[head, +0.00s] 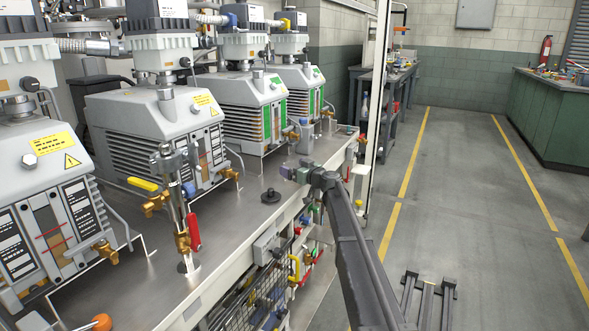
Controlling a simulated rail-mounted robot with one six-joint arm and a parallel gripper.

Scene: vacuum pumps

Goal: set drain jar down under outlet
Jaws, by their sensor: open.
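Several grey vacuum pumps stand in a row on a steel bench (230,235). Brass drain outlets show low on their fronts, on the nearest pump (106,251), the second pump (231,174) and the third (293,135). My gripper (287,171) is at the end of my arm, over the bench's front edge, to the right of the second pump's outlet. It is small in this view and its jaws are open. I cannot make out a drain jar. A small black round knobbed piece (270,196) sits on the bench left of my gripper.
A valve stand with brass fittings and a red handle (194,231) rises from the bench. Coloured valves and hoses (296,268) crowd below the front edge. A white post (378,90) stands beyond my gripper.

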